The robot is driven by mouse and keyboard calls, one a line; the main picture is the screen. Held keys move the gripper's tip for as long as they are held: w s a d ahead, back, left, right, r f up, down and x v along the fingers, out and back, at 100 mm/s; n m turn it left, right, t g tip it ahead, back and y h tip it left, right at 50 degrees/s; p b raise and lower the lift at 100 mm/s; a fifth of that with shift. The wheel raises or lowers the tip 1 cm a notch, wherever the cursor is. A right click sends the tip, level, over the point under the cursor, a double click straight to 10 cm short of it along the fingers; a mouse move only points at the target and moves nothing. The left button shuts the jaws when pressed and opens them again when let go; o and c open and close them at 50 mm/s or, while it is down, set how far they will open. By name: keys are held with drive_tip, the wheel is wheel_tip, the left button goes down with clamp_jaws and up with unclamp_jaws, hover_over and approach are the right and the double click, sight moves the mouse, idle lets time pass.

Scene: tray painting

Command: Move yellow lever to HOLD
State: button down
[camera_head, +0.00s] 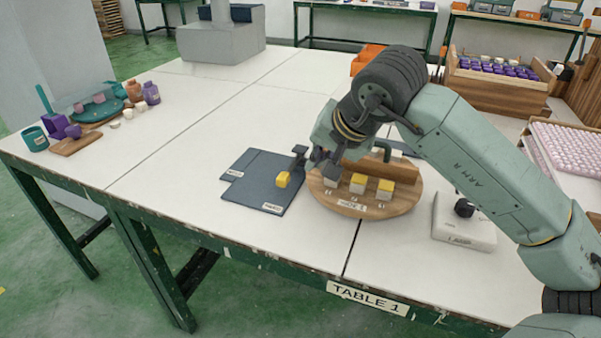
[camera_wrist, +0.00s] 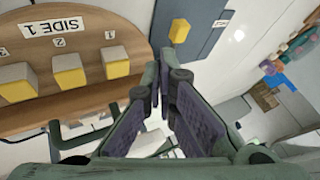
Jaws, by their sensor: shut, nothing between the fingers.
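The yellow lever appears to be the small yellow handle (camera_head: 284,179) on a dark blue-grey plate (camera_head: 250,192). It also shows in the wrist view as a yellow knob (camera_wrist: 180,31) on the plate (camera_wrist: 192,14). The plate has small white labels near its left and front edges; I cannot read HOLD on either. My gripper (camera_head: 322,166) is shut and empty, to the right of the yellow handle and apart from it. In the wrist view the fingertips (camera_wrist: 164,72) are close together, below the knob in the picture.
A round wooden stand (camera_head: 340,208) marked SIDE 1 holds yellow-and-white blocks (camera_head: 358,184) beside the plate. A white box with a black knob (camera_head: 463,232) sits farther right.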

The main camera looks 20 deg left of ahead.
sight(291, 169)
drive_tip(key=shift+a+f, duration=0.1)
drive_tip(key=p+x, duration=0.1)
drive_tip(key=x, duration=0.9)
drive_tip(key=shift+p, duration=0.35)
drive_tip(key=shift+s+a+b, duration=0.1)
drive_tip(key=shift+b, duration=0.35)
